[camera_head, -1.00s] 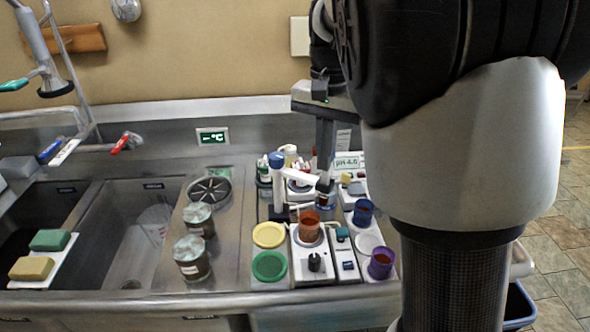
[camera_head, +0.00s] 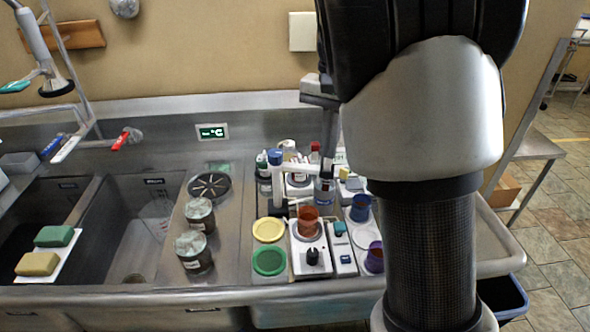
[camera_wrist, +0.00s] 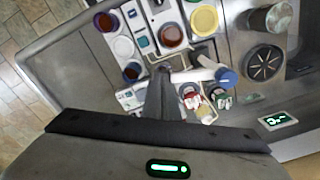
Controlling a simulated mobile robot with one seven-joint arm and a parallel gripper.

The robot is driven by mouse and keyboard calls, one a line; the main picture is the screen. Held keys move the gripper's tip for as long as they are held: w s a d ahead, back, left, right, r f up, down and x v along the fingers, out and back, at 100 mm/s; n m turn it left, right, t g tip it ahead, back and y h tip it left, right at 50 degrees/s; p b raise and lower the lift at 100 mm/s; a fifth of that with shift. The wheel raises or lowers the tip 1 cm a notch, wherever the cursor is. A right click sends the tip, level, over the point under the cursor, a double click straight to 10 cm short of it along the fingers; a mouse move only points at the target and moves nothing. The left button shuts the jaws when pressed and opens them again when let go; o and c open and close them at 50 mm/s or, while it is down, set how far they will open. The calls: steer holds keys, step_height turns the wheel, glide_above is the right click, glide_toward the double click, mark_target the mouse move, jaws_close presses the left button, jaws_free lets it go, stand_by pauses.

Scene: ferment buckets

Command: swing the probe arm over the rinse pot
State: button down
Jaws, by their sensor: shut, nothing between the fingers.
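The probe arm (camera_head: 298,168) is a white bar reaching right from a blue-capped post (camera_head: 275,160). It also shows in the wrist view (camera_wrist: 192,75). My gripper (camera_head: 327,174) is shut and empty, its tips close to the bar's free end. I cannot tell whether they touch. In the wrist view, my gripper (camera_wrist: 162,68) is just left of that end. A pot with red-brown contents (camera_head: 307,224) stands on the white stirrer. A blue pot (camera_head: 360,208) and a purple pot (camera_head: 374,257) stand to its right. I cannot tell which is the rinse pot.
Bottles stand behind the probe post, and a clear jar (camera_head: 323,191) is below my gripper. Two jars (camera_head: 193,252) stand by the sink. My arm covers the counter's right part.

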steer(key=shift+w+d+p, duration=0.25)
steer(key=shift+w+p, duration=0.2)
steer(key=shift+w, duration=0.2)
steer(key=shift+w+d+p, duration=0.25)
steer(key=shift+w+p, duration=0.2)
steer(key=shift+w, duration=0.15)
step_height(320, 180, up, 6)
steer(key=s+p, duration=0.1)
steer(key=p, duration=0.4)
steer(key=shift+s+a, duration=0.25)
steer(key=shift+s, duration=0.05)
